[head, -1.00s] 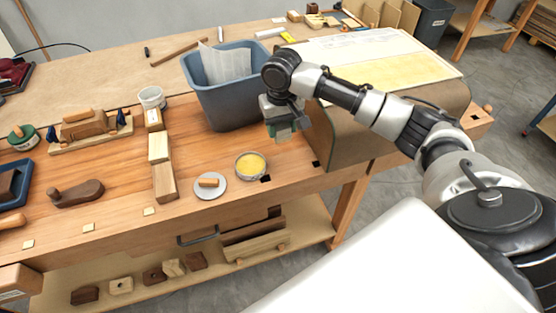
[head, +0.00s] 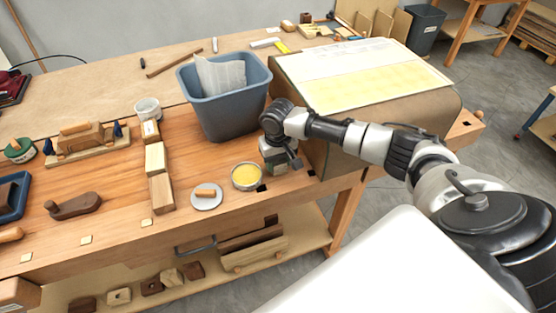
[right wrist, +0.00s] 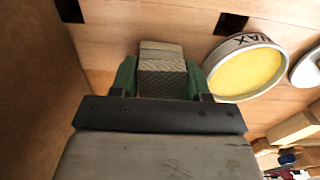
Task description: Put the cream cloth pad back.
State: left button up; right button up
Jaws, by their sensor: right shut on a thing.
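My right gripper (head: 278,166) is low over the bench, just right of the open wax tin (head: 246,176). In the right wrist view, its green fingers (right wrist: 161,80) are shut on a folded, layered cloth pad (right wrist: 161,62), greyish cream in this light. The pad's far end is close to the bench top; I cannot tell whether it touches. The wax tin, with yellow wax, stands just right of the fingers in the right wrist view (right wrist: 245,70). In the head view the pad is mostly hidden by the gripper. My left gripper is not in view.
A blue bin (head: 226,98) with a pale sheet in it stands behind the gripper. A brown curved form (head: 330,135) with a yellow sheet on top rises close on the right. A round lid (head: 206,197) lies left of the tin. Dark square holes mark the bench's front edge.

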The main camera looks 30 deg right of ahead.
jog(key=o, duration=0.9)
jog(key=shift+f, duration=0.1)
jog(key=shift+c, duration=0.2)
notch_tip(320, 180, up, 12)
jog(key=b, duration=0.1)
